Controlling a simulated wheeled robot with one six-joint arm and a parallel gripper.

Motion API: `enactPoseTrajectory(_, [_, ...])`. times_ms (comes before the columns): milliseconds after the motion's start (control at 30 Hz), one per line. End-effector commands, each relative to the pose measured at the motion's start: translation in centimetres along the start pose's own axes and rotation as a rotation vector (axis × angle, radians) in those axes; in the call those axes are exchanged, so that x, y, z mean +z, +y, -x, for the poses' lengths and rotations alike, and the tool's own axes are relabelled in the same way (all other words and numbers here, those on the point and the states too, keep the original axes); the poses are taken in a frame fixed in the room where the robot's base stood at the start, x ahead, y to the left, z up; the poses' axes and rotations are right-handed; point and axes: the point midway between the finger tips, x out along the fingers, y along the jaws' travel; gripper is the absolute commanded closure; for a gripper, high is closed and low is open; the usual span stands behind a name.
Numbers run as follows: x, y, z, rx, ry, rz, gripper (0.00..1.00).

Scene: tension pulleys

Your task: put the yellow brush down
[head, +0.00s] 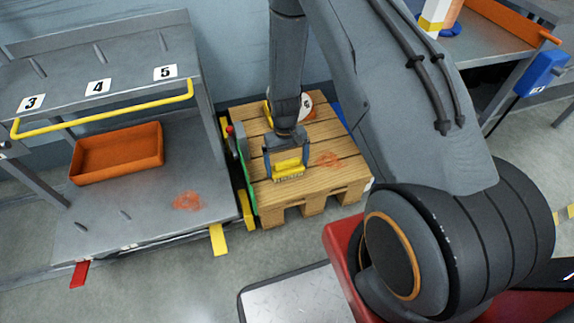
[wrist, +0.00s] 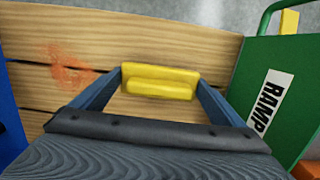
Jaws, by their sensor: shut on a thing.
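The yellow brush (head: 289,168) is between the two fingers of my gripper (head: 287,160), which is shut on it. In the head view its bristles point down over the wooden pallet (head: 334,183). I cannot tell whether the bristles touch the boards. In the wrist view the brush (wrist: 159,82) lies across the fingertips, with the pallet boards (wrist: 190,40) behind it. An orange-red smudge (head: 328,160) marks the boards to the right of the brush; it also shows in the wrist view (wrist: 70,70).
A green ramp panel (wrist: 275,90) marked RAMP stands along the pallet's side. A round white and orange thing (head: 306,105) is at the pallet's back. A grey shelf unit (head: 150,215) at left holds an orange bin (head: 117,153). The pallet's front right boards look clear.

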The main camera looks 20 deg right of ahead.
Motion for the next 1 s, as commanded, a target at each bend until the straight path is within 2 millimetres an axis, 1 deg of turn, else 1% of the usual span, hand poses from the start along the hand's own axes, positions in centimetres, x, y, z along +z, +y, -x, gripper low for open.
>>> enactPoseTrajectory(133, [0.0,0.0,-0.3,0.000,-0.001,0.000,0.36])
enactPoseTrajectory(167, [0.0,0.0,-0.3,0.000,-0.001,0.000,0.03])
enactPoseTrajectory(200, [0.0,0.0,-0.3,0.000,-0.001,0.000,0.00])
enactPoseTrajectory(433, [0.0,0.0,-0.2,0.000,-0.001,0.000,0.00])
enactPoseTrajectory(567, [0.0,0.0,0.8,0.000,0.001,0.000,0.00])
enactPoseTrajectory(667, [0.0,0.0,2.4,0.000,0.001,0.000,0.00])
enactPoseTrajectory(900, [0.0,0.0,7.4,0.000,0.002,0.000,0.00])
enactPoseTrajectory(1000, [0.0,0.0,9.2,0.000,0.002,0.000,0.00])
